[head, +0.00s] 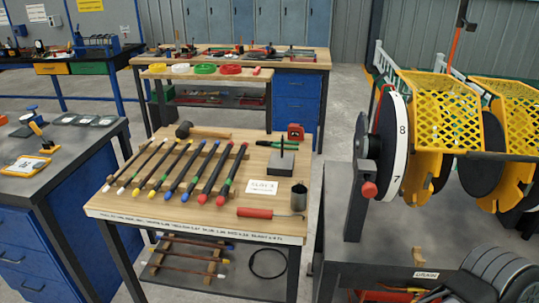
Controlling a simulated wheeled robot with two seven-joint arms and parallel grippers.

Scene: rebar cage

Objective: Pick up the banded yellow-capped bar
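A row of dark bars lies side by side on the wooden top of the middle table (275,226), resting across wooden strips. Their near end caps run from white at the left through yellow and blue to red at the right. Two bars have yellow near caps: the left yellow-capped bar (147,176) and the right yellow-capped bar (167,173). They lie next to each other, between the white-capped and blue-capped bars. At this size I cannot tell for sure which of the two carries a band.
Right of the bars are a white card (262,187), a dark metal cup (299,197) and a red-handled tool (257,213). A mallet (201,131) lies behind them. A blue cabinet bench (70,190) stands left, a machine with yellow guards (440,105) right.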

